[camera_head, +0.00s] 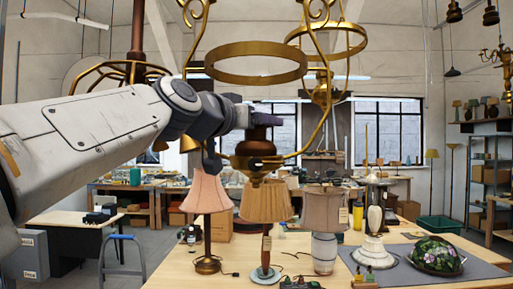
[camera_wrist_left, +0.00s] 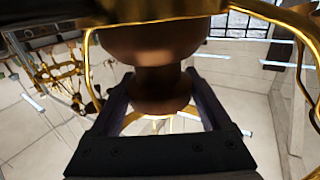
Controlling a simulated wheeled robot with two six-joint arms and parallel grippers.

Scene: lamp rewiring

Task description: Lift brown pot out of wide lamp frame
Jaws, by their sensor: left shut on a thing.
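The brown pot (camera_head: 256,152) is a dark brown rounded body in the middle of the head view, low inside the wide lamp frame (camera_head: 248,78). The frame is brass, with a wide ring and long curved arms that sweep down beside the pot. My left gripper (camera_head: 246,135) reaches in from the left and is shut on the pot. In the left wrist view its two dark fingers (camera_wrist_left: 160,95) lie on either side of the pot's narrow neck (camera_wrist_left: 160,82). Gold frame arms pass close on both sides there. I cannot tell whether the pot touches the frame. My right gripper is not in view.
Below, a wooden table (camera_head: 190,272) holds a pink-shaded lamp (camera_head: 206,194), a tan pleated lamp (camera_head: 265,201), a grey-brown lamp (camera_head: 325,212), a white lamp base (camera_head: 375,220) and a floral glass shade (camera_head: 435,254). Another brass frame (camera_head: 345,40) hangs behind right.

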